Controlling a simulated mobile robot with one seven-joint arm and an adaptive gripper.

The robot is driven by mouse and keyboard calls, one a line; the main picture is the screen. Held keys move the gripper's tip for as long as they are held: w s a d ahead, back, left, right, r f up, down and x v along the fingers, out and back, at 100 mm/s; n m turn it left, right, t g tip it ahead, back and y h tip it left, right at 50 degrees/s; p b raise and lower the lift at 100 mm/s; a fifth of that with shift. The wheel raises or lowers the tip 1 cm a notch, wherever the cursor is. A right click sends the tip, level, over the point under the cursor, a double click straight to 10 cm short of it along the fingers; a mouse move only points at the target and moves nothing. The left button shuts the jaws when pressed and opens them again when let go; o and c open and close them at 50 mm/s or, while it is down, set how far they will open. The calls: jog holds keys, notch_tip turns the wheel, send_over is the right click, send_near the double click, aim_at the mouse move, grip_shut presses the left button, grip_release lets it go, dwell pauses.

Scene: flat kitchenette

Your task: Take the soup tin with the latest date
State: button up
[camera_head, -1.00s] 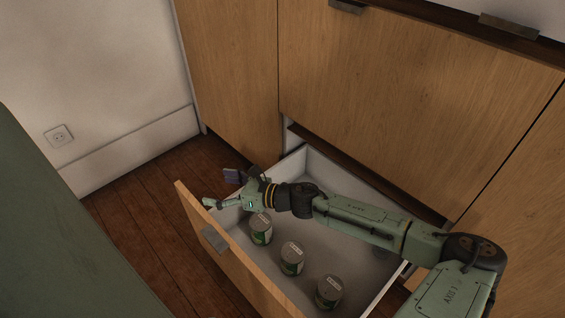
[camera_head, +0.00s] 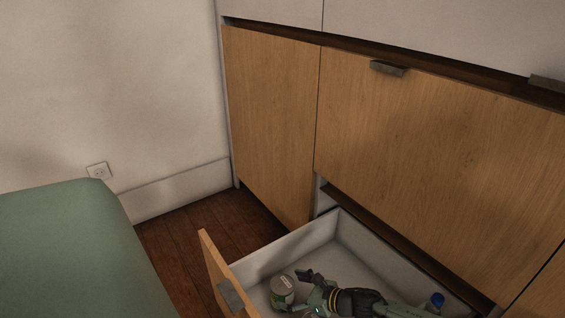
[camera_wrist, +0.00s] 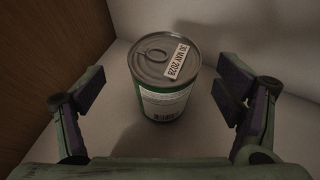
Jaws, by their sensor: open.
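One soup tin (camera_head: 282,291) stands upright in the open drawer, near its left end. In the wrist view the tin (camera_wrist: 163,82) has a ring-pull lid and a green and white side. A white date label (camera_wrist: 178,62) on its lid seems to read 30 MAY 2028, with the day less clear. My gripper (camera_wrist: 160,92) is open, one finger on each side of the tin and nearer to me, with gaps on both sides. In the head view my gripper (camera_head: 302,290) is low in the drawer, just right of the tin. The other tins are out of view.
The drawer's wooden front (camera_head: 219,276) and white back wall (camera_head: 385,256) bound the space. A small blue-topped object (camera_head: 438,299) shows beside my arm at the right. Closed cabinet doors (camera_head: 430,140) rise behind. A green surface (camera_head: 70,250) stands at the left.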

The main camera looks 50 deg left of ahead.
aim_at(282, 286)
jog(key=x, duration=0.4)
jog(key=shift+w+a+f+b, duration=0.15)
jog(key=shift+w+a+b, duration=0.1)
jog(key=shift+b, duration=0.1)
jog(key=shift+c, duration=0.2)
jog(key=c, duration=1.6)
jog(key=shift+c, duration=0.2)
